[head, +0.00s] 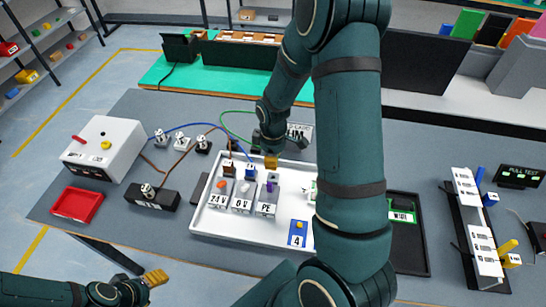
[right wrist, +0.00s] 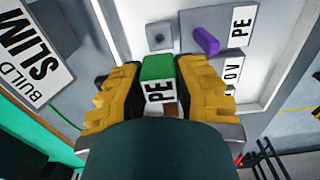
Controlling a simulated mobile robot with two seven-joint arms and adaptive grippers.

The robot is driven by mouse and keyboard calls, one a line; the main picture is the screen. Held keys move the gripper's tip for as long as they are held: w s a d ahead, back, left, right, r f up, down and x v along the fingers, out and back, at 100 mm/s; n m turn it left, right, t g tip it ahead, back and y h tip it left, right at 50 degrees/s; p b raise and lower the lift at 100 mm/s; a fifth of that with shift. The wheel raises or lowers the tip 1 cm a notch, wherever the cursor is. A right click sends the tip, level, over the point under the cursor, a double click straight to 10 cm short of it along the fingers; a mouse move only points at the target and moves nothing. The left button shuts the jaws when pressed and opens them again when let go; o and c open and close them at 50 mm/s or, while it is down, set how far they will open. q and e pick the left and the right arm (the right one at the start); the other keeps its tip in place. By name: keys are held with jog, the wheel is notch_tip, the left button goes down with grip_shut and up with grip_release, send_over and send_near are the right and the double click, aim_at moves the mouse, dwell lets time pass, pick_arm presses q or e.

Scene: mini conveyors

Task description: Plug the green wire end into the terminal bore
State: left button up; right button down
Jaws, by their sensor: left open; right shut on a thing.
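My right gripper (head: 268,160) is shut on the green wire end (right wrist: 158,67), which carries a white PE tag. In the right wrist view the green end is just short of a grey terminal face with a dark round bore (right wrist: 159,38); the gap is hard to judge. The PE terminal (head: 266,208) has a purple lever (right wrist: 206,41) beside the bore. The green wire (head: 226,120) arcs up behind the gripper. In the head view the gripper and arm hide the green end. My left gripper (head: 155,278) is open and empty at the lower left, off the table.
The 24V (head: 218,201) and 0V (head: 242,205) terminals stand left of the PE one, with brown (head: 229,168) and blue (head: 250,172) wire ends at them. All are in a white tray (head: 212,222). A red tray (head: 76,205) lies at the left.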

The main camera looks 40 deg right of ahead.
notch_tip(320, 180, down, 2)
jog(key=shift+b, duration=0.6)
jog(key=shift+f+b, duration=0.85)
jog(key=shift+f, duration=0.3)
jog(key=shift+f+b, duration=1.2)
jog(key=shift+f, duration=0.15)
dwell(0.4)
jog(key=c, duration=0.7)
grip_release()
jog(key=shift+c, duration=0.2)
jog(key=shift+r, duration=0.15)
notch_tip(320, 180, up, 12)
jog(key=shift+f, duration=0.1)
